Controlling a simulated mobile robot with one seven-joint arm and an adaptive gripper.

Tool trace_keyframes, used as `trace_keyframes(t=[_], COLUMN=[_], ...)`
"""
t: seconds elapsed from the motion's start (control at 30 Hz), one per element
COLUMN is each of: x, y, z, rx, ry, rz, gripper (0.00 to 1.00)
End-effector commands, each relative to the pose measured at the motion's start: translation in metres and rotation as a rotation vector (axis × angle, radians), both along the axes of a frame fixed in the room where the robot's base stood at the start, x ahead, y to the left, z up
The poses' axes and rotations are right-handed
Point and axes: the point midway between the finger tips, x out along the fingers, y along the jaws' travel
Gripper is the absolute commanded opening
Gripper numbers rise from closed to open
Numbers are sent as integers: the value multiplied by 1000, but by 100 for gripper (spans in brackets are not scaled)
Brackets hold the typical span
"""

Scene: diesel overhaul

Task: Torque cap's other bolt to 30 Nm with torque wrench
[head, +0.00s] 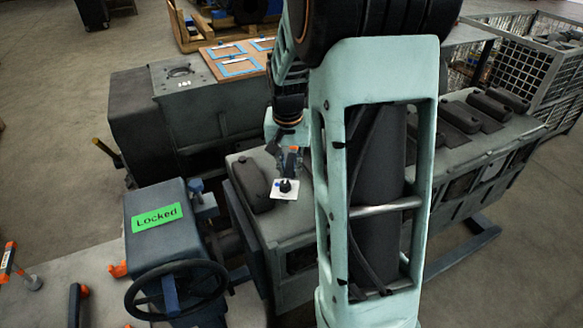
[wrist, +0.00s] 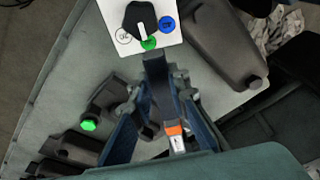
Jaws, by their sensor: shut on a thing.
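My gripper (head: 284,152) is above the top of the grey engine block (head: 290,222). In the wrist view my gripper (wrist: 160,100) is shut on a dark bar-shaped tool with an orange band and pale label, apparently the torque wrench (wrist: 157,75). The tool's far end points at a white plate (wrist: 172,36) with a black knob (wrist: 141,18) and white, green and blue round marks. It overlaps the plate's lower edge; I cannot tell whether they touch. A dark cap (wrist: 108,97) with a bright green bolt head (wrist: 88,125) lies to the left. Its other bolt is not clear.
A dark rounded cover (wrist: 215,45) is beside the plate. A box labelled "Locked" (head: 157,217) and a handwheel (head: 176,290) stand left. Another orange-and-white tool (head: 8,258) lies far left. A wire cage (head: 535,75) stands back right. My arm hides part of the block.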

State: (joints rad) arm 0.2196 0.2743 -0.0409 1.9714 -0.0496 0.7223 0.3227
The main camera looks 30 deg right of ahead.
Motion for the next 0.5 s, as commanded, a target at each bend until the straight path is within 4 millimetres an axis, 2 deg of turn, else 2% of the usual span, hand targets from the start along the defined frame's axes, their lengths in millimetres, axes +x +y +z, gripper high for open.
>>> trace_keyframes(t=[0.03,0.5], x=[1,5], y=[6,13], z=[0,-1], rx=[4,5], ry=[1,3], rz=[15,-22], gripper=[0,0])
